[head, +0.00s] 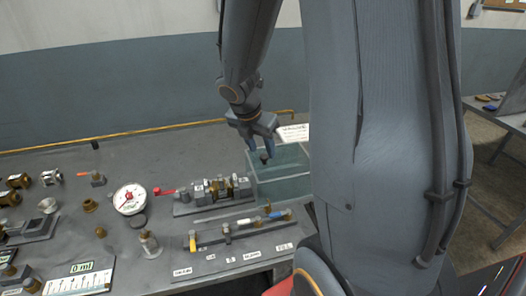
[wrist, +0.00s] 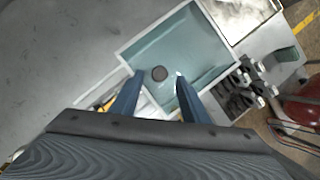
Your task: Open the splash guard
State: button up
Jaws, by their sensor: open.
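The splash guard (head: 283,166) is a clear, greenish box-like panel on the bench, right of the valve fixture in the head view. In the wrist view the splash guard (wrist: 205,50) shows as a teal pane with a pale rim.
A valve fixture (head: 212,191) with a red handle stands left of the guard. A round gauge (head: 130,199) and brass fittings lie farther left. A tool rail (head: 235,230) is in front. A paper sheet (head: 294,133) lies behind the guard.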

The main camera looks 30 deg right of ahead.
jog(key=v, duration=0.5)
dwell(0.4)
jog(key=s+a+f+m+y+b, duration=0.2)
jog(key=s+a+f+m, duration=0.2)
jog(key=m, duration=0.8)
jog(key=s+a+f+m+y+b, duration=0.1)
jog(key=s+a+f+m+b, duration=0.1)
jog(key=s+a+f+m, duration=0.3)
jog(key=a+m, duration=0.4)
jog(key=m, duration=0.2)
jog(key=shift+s+m+g+y, duration=0.2)
jog(key=shift+m+g+y, duration=0.2)
